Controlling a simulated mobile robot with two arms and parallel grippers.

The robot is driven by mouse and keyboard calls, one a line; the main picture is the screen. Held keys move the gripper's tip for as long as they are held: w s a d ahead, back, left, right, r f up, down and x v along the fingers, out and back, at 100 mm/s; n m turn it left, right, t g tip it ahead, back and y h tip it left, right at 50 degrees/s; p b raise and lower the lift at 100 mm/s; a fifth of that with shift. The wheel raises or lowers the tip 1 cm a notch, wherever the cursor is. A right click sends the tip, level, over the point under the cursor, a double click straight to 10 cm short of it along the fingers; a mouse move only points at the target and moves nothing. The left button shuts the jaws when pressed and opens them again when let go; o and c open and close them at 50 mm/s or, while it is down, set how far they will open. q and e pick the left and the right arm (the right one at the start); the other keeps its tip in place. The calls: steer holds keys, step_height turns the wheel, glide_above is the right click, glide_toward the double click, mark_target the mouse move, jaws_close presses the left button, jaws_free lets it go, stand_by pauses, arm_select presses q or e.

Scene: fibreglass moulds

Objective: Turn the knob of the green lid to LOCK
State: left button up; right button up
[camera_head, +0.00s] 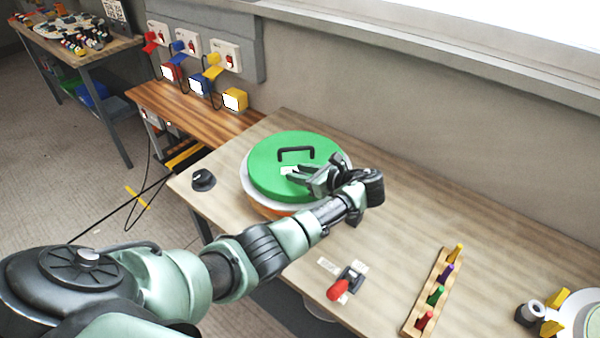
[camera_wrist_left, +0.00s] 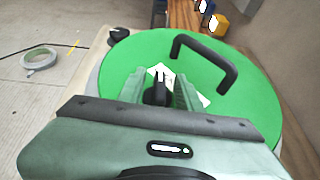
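The round green lid (camera_head: 265,160) sits on a white-rimmed container on the wooden table and carries a black bar handle (camera_head: 296,151). It fills much of the left wrist view (camera_wrist_left: 250,105), with the handle (camera_wrist_left: 212,58) behind my fingers. My left gripper (camera_head: 296,175) reaches over the lid's near right part. In the left wrist view its fingers (camera_wrist_left: 159,88) stand either side of the black knob (camera_wrist_left: 158,91), with narrow gaps showing. A white label (camera_wrist_left: 165,73) lies around the knob, partly hidden; its marks are unreadable. My right gripper is not in view.
A black dial (camera_head: 203,179) sits at the table's left corner. Sockets with coloured plugs (camera_head: 220,56) are on the wall. The table right of the lid is mostly clear.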

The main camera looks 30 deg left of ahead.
arm_select(q)
steer(key=b+v, duration=0.1)
steer(key=v, duration=0.7)
steer(key=shift+f, duration=0.1)
stand_by(0.4)
